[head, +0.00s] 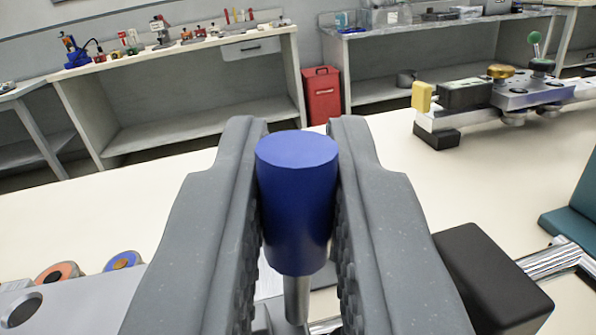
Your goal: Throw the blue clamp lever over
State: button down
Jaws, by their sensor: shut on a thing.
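The blue clamp lever (297,205) has a blue tapered knob on a thin metal rod. It stands nearly upright in the middle of the head view. My gripper (297,165) is shut on the knob, with one grey finger touching it on each side. The rod (297,298) runs down between the fingers. The lower end of the rod and whatever it is fixed to are mostly hidden by the fingers.
A black block (490,275) with a chrome bar lies close on the right. A rail device with a yellow end (421,97) stands at the back right. A grey plate with orange (58,274) and blue discs lies at the lower left. The pale tabletop ahead is clear.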

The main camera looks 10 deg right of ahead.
jog(key=shift+a+n, duration=0.3)
jog(key=shift+n, duration=0.6)
jog(key=c, duration=1.4)
grip_release()
jog(key=shift+c, duration=0.2)
jog(key=shift+s+a, duration=0.1)
jog(key=b+v, duration=1.1)
jog(key=v, duration=0.2)
jog(key=shift+s+f+b, duration=0.2)
jog(key=shift+f+b, duration=0.15)
